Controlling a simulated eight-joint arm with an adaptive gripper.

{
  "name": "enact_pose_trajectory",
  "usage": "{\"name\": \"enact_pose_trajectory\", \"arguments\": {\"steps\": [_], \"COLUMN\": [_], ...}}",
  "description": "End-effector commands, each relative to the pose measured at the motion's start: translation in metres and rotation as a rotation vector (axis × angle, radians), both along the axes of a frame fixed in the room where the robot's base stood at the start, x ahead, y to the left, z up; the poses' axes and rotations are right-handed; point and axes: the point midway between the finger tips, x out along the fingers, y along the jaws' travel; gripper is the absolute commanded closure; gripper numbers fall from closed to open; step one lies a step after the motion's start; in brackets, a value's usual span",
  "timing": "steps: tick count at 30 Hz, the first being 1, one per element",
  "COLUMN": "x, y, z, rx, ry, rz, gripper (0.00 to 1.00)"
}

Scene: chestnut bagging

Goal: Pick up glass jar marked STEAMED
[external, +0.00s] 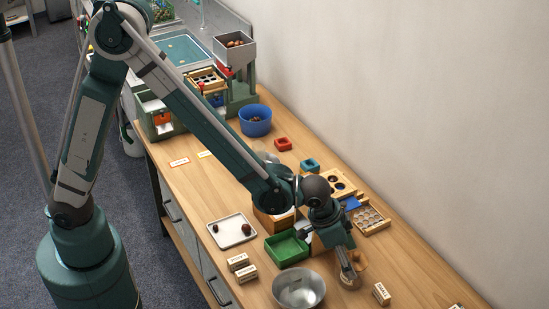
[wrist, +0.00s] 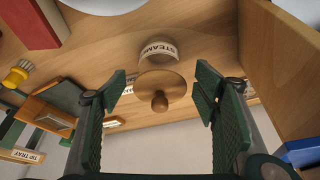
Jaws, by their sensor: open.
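The glass jar marked STEAMED (wrist: 158,52) shows in the wrist view, its label upside down, with a round wooden lid and knob (wrist: 160,90) facing the camera. My gripper (wrist: 163,82) is open, with one green finger on each side of the lid. I see gaps between the fingers and the lid, and nothing is held. In the external view my gripper (external: 348,268) is low over the table's right part. The jar (external: 350,283) is partly hidden by the fingers there.
A metal bowl (external: 299,303) and a green tray (external: 284,252) are left of my gripper. A small labelled block (external: 382,294) stands to its right. A wooden board with round holes (external: 384,226) lies behind it. A wooden wall (wrist: 285,60) rises close at right in the wrist view.

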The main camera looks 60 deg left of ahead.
Motion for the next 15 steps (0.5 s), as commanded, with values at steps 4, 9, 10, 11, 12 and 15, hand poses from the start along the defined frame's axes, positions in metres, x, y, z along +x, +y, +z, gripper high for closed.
{"name": "enact_pose_trajectory", "arguments": {"steps": [4,9,10,11,12,15], "x": [0.0038,0.0051,0.005,0.005,0.0049,0.0049], "y": [-0.0018,-0.0023,-0.0023,-0.0022,-0.0023,-0.0023], "z": [-0.0107,-0.0142,-0.0141,-0.014,-0.0139,-0.0138], "rx": [0.0,0.0,0.0,0.0,0.0,0.0], "ry": [0.0,0.0,0.0,0.0,0.0,0.0], "rz": [0.0,0.0,0.0,0.0,0.0,0.0], "gripper": [0.4,0.4,0.4,0.4,0.4,0.4]}}
